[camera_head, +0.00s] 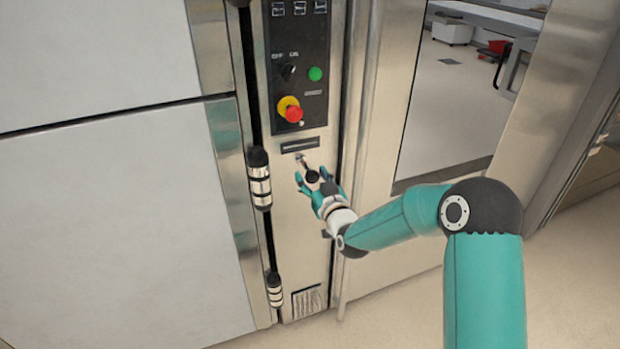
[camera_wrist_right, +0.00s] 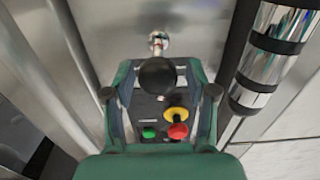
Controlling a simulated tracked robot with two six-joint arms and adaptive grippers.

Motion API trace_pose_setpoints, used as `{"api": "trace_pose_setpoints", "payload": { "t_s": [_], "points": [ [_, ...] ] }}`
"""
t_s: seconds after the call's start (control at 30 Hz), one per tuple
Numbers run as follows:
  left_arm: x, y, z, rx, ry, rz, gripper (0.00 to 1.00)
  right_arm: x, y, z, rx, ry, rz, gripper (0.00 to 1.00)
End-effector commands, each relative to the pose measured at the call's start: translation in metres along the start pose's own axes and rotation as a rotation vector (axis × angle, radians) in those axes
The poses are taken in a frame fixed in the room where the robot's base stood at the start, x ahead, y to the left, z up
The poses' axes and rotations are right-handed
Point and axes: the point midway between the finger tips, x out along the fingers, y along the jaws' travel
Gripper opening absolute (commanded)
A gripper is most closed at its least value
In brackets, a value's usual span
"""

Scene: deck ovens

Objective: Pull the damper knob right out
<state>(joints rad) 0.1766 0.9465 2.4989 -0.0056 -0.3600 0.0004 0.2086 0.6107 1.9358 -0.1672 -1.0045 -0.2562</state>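The damper knob is a black ball (camera_head: 312,177) on a thin metal rod that comes out of the steel oven front, below the control panel. The black ball also shows large in the right wrist view (camera_wrist_right: 157,76), with its rod and a round shiny mount above it. My right gripper (camera_head: 311,181) is at the knob, its fingers spread to either side. In the right wrist view my right gripper (camera_wrist_right: 160,92) is open, with the ball between its two fingers and a gap on each side. My left gripper is in neither view.
The control panel (camera_head: 300,60) has a red-and-yellow stop button (camera_head: 291,110) and a green button (camera_head: 315,74). A chrome-and-black handle (camera_head: 260,178) stands out left of the knob. A lower one (camera_head: 274,289) sits beneath. Pale floor is clear at the lower right.

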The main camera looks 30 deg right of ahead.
Motion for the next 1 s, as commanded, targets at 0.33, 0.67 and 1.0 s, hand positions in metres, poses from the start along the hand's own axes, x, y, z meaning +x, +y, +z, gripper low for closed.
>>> {"api": "trace_pose_setpoints", "payload": {
  "t_s": [0.33,0.67,1.0],
  "points": [
    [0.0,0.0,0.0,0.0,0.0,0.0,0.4,-0.001,0.001,-0.001,0.001,0.002,0.003,0.63],
    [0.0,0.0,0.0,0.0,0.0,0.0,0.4,-0.039,0.002,0.0,0.001,0.0,0.004,0.63],
    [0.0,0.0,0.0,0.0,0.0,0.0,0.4,-0.101,0.001,0.002,0.001,-0.001,0.002,0.63]
  ]
}}
